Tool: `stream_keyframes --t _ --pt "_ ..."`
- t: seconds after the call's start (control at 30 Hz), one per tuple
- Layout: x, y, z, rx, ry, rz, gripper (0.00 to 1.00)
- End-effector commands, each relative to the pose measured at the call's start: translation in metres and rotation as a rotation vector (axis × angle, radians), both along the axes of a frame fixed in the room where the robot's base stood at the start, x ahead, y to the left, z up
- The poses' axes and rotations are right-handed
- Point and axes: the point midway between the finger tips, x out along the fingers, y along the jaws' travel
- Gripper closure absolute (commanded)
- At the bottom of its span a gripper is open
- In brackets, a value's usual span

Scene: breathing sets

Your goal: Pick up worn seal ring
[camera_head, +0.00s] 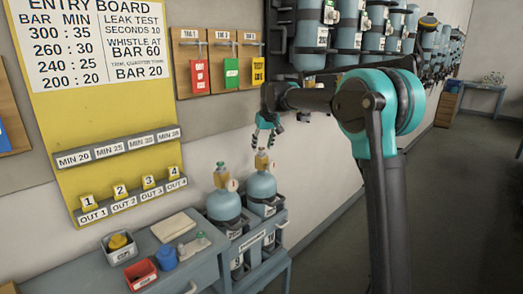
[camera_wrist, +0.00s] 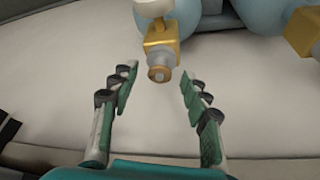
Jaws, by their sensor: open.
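My gripper (camera_head: 267,138) hangs open and empty above the right-hand cylinder (camera_head: 261,186) in the trolley. In the wrist view its two fingers (camera_wrist: 158,84) stand apart, either side of the end of a brass valve (camera_wrist: 161,47). The valve's round outlet (camera_wrist: 159,74) points toward the gripper and has a brownish rim around a paler centre. I cannot tell whether that rim is the worn seal ring. No loose ring is clear in either view. The fingers do not appear to touch the valve.
A second cylinder (camera_head: 224,204) stands left of the first, and another brass valve (camera_wrist: 303,30) shows at the wrist view's right. The bench holds a red tray (camera_head: 140,273), a blue cup (camera_head: 166,257) and a tray with a yellow item (camera_head: 119,246). Wall cylinders (camera_head: 310,37) hang behind my arm.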

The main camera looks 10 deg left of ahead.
Motion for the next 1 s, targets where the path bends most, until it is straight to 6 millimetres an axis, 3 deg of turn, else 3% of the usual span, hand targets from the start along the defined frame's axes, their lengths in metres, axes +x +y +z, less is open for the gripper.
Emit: stream_keyframes --t 0.07,0.3,0.77,1.0 --pt "0.000 0.000 0.000 0.000 0.000 0.000 0.56" --pt "0.000 0.000 0.000 0.000 0.000 0.000 0.84" --pt "0.000 0.000 0.003 0.000 0.000 0.000 0.85" --pt "0.000 0.000 0.029 0.000 0.000 0.000 0.85"
